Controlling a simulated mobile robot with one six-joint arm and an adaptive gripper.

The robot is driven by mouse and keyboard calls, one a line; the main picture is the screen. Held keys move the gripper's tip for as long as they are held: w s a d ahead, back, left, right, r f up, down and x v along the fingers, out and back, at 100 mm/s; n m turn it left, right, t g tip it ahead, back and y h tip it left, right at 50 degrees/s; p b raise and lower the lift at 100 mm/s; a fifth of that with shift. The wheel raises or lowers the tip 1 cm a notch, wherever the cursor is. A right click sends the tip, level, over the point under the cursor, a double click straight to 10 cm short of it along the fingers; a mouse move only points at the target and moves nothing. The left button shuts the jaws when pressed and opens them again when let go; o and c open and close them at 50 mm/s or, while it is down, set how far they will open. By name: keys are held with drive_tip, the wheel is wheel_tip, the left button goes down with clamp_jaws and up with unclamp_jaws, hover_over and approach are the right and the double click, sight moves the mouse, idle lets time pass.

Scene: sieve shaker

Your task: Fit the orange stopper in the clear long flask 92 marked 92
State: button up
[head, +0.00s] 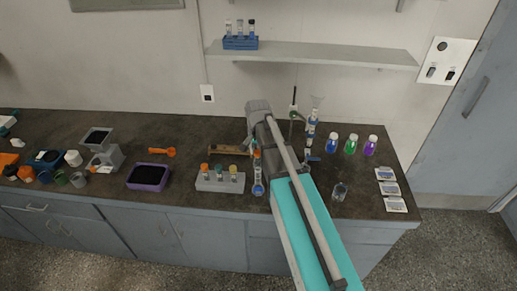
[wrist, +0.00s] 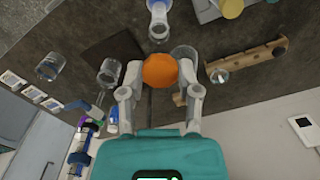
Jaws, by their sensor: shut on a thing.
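My gripper (wrist: 161,80) is shut on the orange stopper (wrist: 160,70), which sits between its fingertips in the wrist view. In the head view a bit of orange (head: 257,154) shows beside my arm, which hides most of the gripper. A clear long-necked flask with a blue patch (head: 258,188) stands near the counter's front edge, just below the gripper in the picture. It also seems to show at the top of the wrist view (wrist: 158,14), apart from the stopper. I cannot read any number on it.
A grey rack with coloured caps (head: 220,181) stands left of the flask. A wooden rack (head: 229,150) lies behind it. A burette stand (head: 293,105) and blue, green and purple bottles (head: 351,144) stand to the right. A glass vessel (head: 339,190) stands at the front right.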

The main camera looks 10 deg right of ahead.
drive_tip(key=shift+f, duration=0.25)
drive_tip(key=shift+f+b, duration=1.7)
drive_tip(key=shift+b, duration=0.25)
drive_tip(key=shift+f+b, duration=1.35)
idle(3.3)
drive_tip(key=o, duration=0.9)
drive_tip(key=shift+c, duration=0.2)
drive_tip(key=shift+r, duration=0.1)
